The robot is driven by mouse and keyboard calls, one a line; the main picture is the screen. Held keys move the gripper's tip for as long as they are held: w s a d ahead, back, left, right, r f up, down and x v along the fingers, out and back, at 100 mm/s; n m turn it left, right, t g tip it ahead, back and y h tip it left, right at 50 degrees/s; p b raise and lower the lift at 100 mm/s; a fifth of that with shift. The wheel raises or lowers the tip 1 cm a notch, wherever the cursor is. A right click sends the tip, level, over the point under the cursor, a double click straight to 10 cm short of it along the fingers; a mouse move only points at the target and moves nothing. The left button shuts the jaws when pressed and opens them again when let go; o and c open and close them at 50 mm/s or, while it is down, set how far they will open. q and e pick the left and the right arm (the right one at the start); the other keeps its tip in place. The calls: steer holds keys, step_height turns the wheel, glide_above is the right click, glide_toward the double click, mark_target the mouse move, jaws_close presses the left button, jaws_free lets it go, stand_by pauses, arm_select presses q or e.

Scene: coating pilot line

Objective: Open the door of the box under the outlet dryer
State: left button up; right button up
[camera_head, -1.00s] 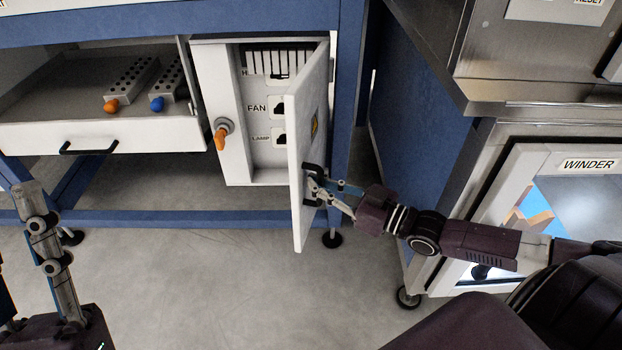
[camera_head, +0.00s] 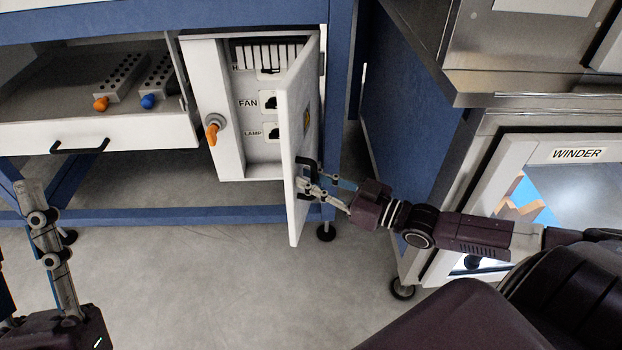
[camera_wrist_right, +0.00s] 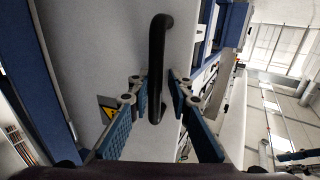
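The white box (camera_head: 200,85) under the blue-framed dryer has its door (camera_head: 296,140) swung out wide towards me, showing the inside with FAN and LAMP labels. An orange knob (camera_head: 213,131) sits on the box's front left. The black door handle (camera_head: 311,165) is on the door's outer face; it also shows in the right wrist view (camera_wrist_right: 158,60). My right gripper (camera_head: 312,184) is at the handle, its fingers either side of it with narrow gaps.
A white drawer (camera_head: 120,138) with perforated blocks stands open left of the box. A blue frame leg (camera_head: 337,120) is behind the door. The winder cabinet (camera_head: 480,205) stands at the right. The floor (camera_head: 190,280) below the door is clear.

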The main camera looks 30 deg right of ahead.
steer(key=shift+d, duration=0.15)
steer(key=shift+s+d, duration=0.3)
steer(key=shift+s, duration=0.2)
steer(key=v, duration=1)
steer(key=shift+s, duration=0.35)
steer(key=shift+c, duration=0.2)
